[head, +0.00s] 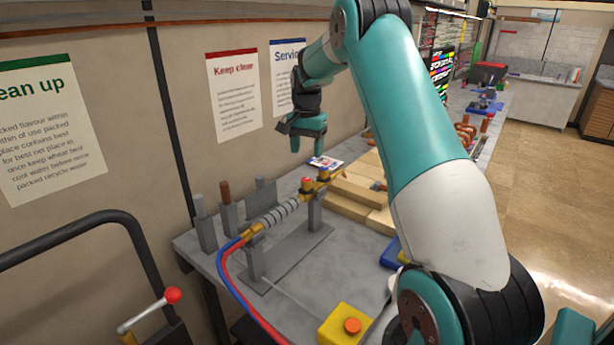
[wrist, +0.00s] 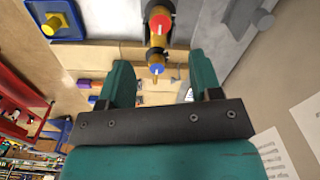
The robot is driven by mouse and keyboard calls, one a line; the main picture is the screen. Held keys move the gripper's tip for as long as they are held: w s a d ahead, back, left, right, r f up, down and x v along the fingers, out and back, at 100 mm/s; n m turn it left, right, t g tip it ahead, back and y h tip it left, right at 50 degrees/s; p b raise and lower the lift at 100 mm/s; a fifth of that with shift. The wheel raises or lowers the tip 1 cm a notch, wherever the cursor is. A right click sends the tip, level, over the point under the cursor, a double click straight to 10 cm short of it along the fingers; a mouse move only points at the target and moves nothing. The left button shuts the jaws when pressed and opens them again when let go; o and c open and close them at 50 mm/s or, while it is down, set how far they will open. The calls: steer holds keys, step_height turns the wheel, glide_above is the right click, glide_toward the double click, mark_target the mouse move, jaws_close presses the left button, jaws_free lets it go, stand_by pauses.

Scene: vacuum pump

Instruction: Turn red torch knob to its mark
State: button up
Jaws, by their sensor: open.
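The torch (head: 275,214) lies along a grey stand, with red and blue hoses at its near end. Its red knob (head: 307,183) stands up near the far end and also shows at the top of the wrist view (wrist: 160,24). A blue knob (wrist: 157,68) is near it, between my finger outlines. My gripper (head: 308,150) is above the bench with its fingers pointing down, apart from the torch. In the wrist view its two fingers (wrist: 160,75) are spread and empty. I cannot make out the knob's mark.
Wooden blocks (head: 350,200) lie beyond the torch. Grey holders with upright tools (head: 228,208) stand left of it by the wall. A yellow box with an orange button (head: 345,325) is at the near edge. A blue tray (head: 392,254) is right.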

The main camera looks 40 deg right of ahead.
mark_target(306, 180)
step_height(306, 180, down, 10)
steer(key=p, duration=0.3)
steer(key=shift+f, duration=0.1)
steer(key=shift+c, duration=0.2)
steer(key=c, duration=0.9)
